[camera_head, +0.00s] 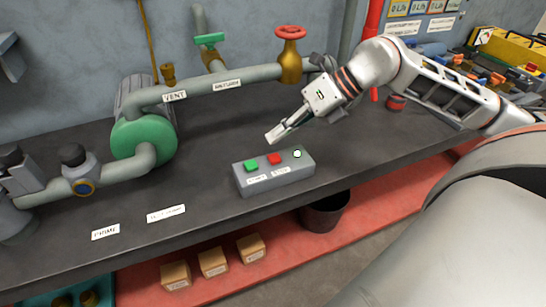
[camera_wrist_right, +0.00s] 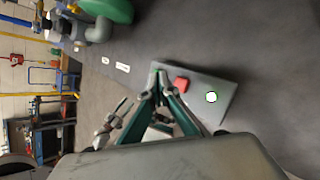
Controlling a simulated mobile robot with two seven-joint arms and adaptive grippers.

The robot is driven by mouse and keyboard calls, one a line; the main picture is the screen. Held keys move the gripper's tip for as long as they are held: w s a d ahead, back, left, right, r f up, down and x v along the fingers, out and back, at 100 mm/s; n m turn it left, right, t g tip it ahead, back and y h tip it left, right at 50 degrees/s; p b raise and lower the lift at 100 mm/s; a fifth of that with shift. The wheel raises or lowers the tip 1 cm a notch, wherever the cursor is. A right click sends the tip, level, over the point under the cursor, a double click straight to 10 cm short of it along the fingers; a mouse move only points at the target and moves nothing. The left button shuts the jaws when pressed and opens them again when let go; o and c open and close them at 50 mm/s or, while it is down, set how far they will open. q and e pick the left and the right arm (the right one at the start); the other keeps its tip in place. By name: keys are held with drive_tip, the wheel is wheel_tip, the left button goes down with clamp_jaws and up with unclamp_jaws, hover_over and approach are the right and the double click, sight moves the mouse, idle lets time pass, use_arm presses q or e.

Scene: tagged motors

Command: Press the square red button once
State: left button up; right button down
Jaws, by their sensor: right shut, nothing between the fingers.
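A grey control box (camera_head: 296,174) sits on the dark bench top.
A green pump (camera_head: 140,140) with grey pipes stands on the left. A red valve wheel (camera_head: 290,32) rises behind the box. White labels (camera_head: 166,213) lie on the bench at the front left. A dark bin (camera_head: 326,213) and small cartons (camera_head: 213,262) are below the bench.

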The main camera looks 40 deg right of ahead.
sight(278, 157)
wheel_tip(278, 157, down, 2)
drive_tip(key=shift+f, duration=0.3)
use_arm(q)
drive_tip(key=shift+w+d+r+b, duration=0.1)
drive_tip(key=shift+w+r+b, duration=0.05)
drive_tip(key=shift+w+b, duration=0.15)
use_arm(e)
drive_tip(key=shift+f, duration=0.2)
use_arm(q)
drive_tip(key=shift+s+f, duration=0.2)
idle(0.6)
drive_tip(key=shift+f, duration=0.15)
use_arm(e)
drive_tip(key=shift+f, duration=0.45)
